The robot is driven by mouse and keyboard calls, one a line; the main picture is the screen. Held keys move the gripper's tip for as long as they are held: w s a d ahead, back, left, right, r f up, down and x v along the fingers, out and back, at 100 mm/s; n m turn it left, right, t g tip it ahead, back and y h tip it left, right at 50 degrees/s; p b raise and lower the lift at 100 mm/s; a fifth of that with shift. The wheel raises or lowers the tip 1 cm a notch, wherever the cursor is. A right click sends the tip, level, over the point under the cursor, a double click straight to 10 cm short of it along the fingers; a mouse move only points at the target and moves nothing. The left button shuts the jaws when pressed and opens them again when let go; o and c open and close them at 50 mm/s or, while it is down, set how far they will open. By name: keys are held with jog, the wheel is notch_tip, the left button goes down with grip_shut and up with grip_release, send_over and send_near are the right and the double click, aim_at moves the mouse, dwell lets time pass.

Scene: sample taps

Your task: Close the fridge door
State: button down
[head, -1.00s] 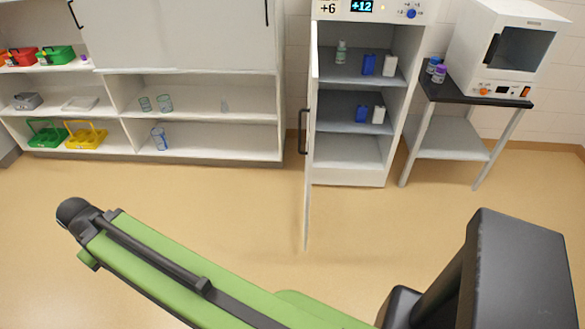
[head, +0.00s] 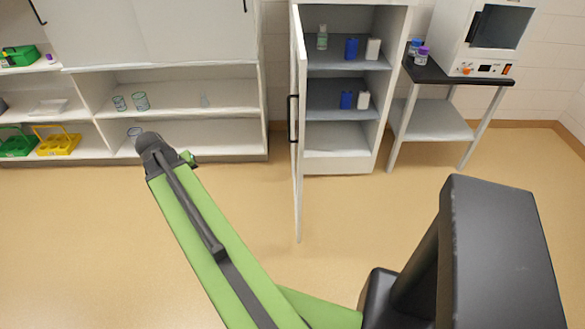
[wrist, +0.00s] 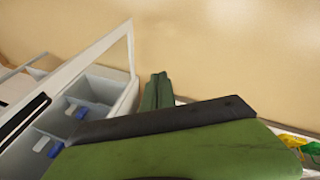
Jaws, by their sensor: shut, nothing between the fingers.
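The white fridge (head: 340,167) stands at the back centre, open, with bottles and boxes on its shelves. Its door (head: 298,190) stands wide open, seen nearly edge-on and jutting toward me, with a dark handle (head: 291,118) on its left face. In the wrist view the door (wrist: 80,66) and its dark handle (wrist: 25,115) are at the left, beside the fridge interior. My gripper (wrist: 157,92) is shut and empty, its green fingers over the floor to the right of the door in that view. In the head view my arm is left of the door; the fingers are not clear there.
White shelving (head: 190,140) with racks and beakers lines the wall left of the fridge. A dark-topped table (head: 440,80) with an oven (head: 485,40) stands to its right. The floor (head: 370,215) in front of the fridge is open.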

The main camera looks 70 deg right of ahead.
jog(key=s+d+m+g+h+b, duration=0.25)
jog(key=s+d+m, duration=0.35)
jog(key=s+d, duration=1.4)
jog(key=s+r+b+x, duration=0.1)
jog(key=s+b+x, duration=0.1)
jog(key=b+x, duration=0.5)
jog(key=shift+s+d+f+y, duration=0.35)
jog(key=shift+s+d+f, duration=0.3)
jog(key=shift+d+f, duration=0.95)
jog(key=shift+f, duration=0.1)
